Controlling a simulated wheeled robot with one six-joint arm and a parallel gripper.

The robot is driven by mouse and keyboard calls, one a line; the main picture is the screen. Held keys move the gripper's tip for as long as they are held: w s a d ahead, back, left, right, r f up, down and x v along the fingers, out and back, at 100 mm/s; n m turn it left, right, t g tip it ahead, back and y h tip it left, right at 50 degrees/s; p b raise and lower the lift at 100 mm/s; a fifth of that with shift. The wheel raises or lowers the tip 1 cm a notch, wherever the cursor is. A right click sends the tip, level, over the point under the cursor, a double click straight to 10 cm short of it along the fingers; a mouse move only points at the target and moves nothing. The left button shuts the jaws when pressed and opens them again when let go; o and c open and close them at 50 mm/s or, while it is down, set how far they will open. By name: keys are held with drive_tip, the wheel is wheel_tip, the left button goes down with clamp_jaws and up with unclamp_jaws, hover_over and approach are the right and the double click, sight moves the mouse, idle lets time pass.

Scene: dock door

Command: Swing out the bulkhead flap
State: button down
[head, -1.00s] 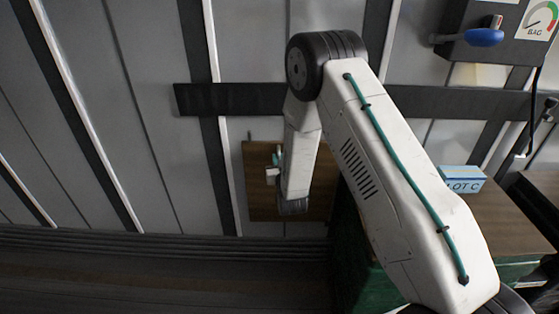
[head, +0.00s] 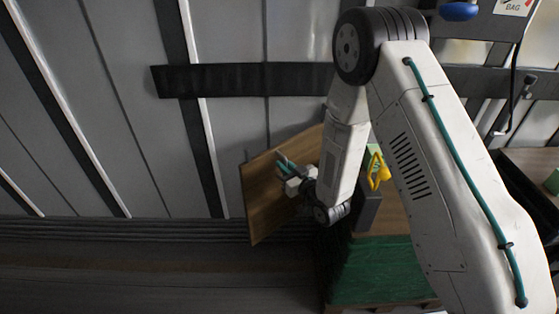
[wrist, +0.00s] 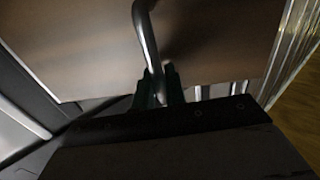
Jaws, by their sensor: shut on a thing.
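The bulkhead flap (head: 265,195) is a brown wooden panel low on the grey ribbed wall, standing at an angle out from it. In the wrist view its brown face (wrist: 85,45) fills most of the upper part, with a curved metal handle (wrist: 146,35) on it. My gripper (head: 285,168) is at the flap's face. In the wrist view my gripper (wrist: 160,84) has its dark fingers closed around the lower end of the handle. My wrist and forearm hide the right part of the flap in the head view.
A dark rail (head: 240,80) runs across the wall above the flap. A green-sided stack (head: 385,265) stands right of the flap, with a yellow object (head: 378,170) above it. A blue-knobbed lever (head: 460,11) is at top right. The floor (head: 120,270) at lower left is clear.

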drive_tip(key=shift+s+d, duration=0.55)
drive_tip(key=shift+d, duration=0.35)
drive_tip(key=shift+r, duration=0.1)
drive_tip(key=c, duration=1.5)
unclamp_jaws()
drive_tip(key=shift+c, duration=0.2)
drive_tip(key=shift+s+a, duration=0.1)
drive_tip(key=shift+s, duration=0.05)
